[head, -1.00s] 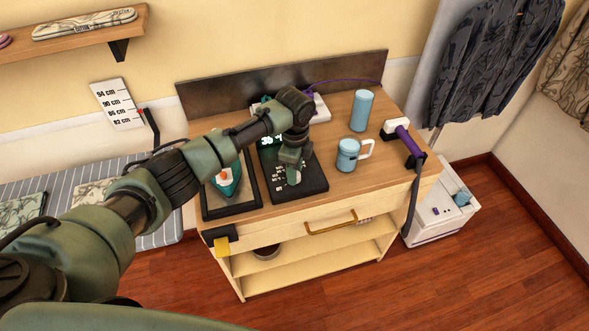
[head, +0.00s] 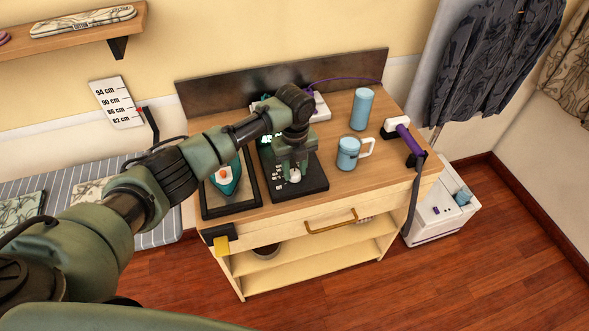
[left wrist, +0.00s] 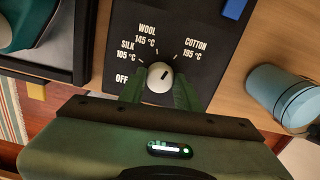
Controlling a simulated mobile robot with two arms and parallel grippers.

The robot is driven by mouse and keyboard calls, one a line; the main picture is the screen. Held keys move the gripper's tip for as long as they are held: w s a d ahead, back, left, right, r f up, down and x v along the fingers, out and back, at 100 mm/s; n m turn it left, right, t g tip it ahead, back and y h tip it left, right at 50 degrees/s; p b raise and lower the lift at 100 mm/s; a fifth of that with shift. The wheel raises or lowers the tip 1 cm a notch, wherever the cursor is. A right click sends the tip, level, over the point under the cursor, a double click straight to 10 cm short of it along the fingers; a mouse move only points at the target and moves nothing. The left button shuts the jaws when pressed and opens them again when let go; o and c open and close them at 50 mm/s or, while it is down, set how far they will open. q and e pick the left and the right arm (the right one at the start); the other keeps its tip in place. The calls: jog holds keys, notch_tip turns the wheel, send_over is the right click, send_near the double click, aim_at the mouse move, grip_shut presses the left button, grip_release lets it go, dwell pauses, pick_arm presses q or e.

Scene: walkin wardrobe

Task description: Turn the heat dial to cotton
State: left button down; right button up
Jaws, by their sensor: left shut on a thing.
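The heat dial (left wrist: 160,75) is a white round knob on a black control panel (left wrist: 205,75), which also shows on the dresser in the head view (head: 316,184). Printed around the dial are OFF, SILK 105 °C, WOOL 145 °C and COTTON 195 °C. The dial's short dark mark slants up and right, toward the COTTON side. My left gripper (left wrist: 158,92) points down at the panel and is shut on the dial, with one green finger on each side. In the head view the dial (head: 295,176) shows between the fingers. My right gripper is not in view.
A teal iron (head: 228,186) rests on a dark framed tray (head: 208,212) left of the panel. Bare wooden top lies between panel and mug.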

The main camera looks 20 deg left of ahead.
aim_at(295, 173)
pick_arm(q)
jog(key=shift+m, duration=0.7)
jog(key=c, duration=1)
grip_release()
jog(key=shift+r+b, duration=1.05)
jog(key=shift+r, duration=2.9)
